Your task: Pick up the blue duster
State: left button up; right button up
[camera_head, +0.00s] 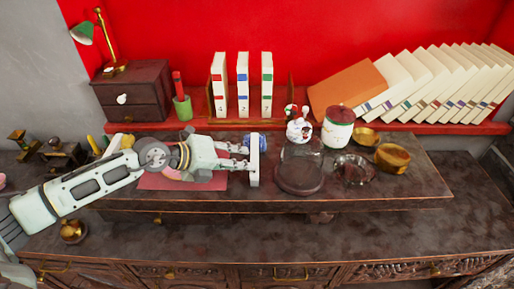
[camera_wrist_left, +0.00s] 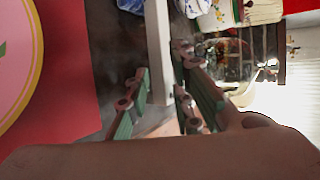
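My left gripper (camera_head: 244,160) reaches in from the left above the dark wooden tea board. A pale upright bar (camera_head: 254,170) stands at its fingertips; in the left wrist view the bar (camera_wrist_left: 158,45) lies between the two green-padded fingers (camera_wrist_left: 164,90). Whether the fingers press on it cannot be told. A blue-and-white patterned thing (camera_head: 262,143) shows beside the bar's upper part, and in the left wrist view at the top edge (camera_wrist_left: 130,5). It is partly hidden by the bar, and I cannot tell whether the two are one object. No other blue duster is clearly seen. My right gripper is not in view.
Right of the gripper are a glass dome (camera_head: 300,165), a white figurine (camera_head: 299,130), a lidded jar (camera_head: 337,127), a glass dish (camera_head: 353,170) and brass bowls (camera_head: 392,157). A red mat (camera_head: 165,184) lies under my arm. The front counter (camera_head: 300,240) is mostly clear.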

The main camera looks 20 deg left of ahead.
aim_at(255, 156)
pick_arm(q)
jog(key=p+x, duration=0.1)
jog(key=x, duration=0.4)
jog(key=shift+w+d+f, duration=0.15)
jog(key=shift+w+d, duration=0.05)
jog(key=shift+w, duration=0.1)
grip_shut()
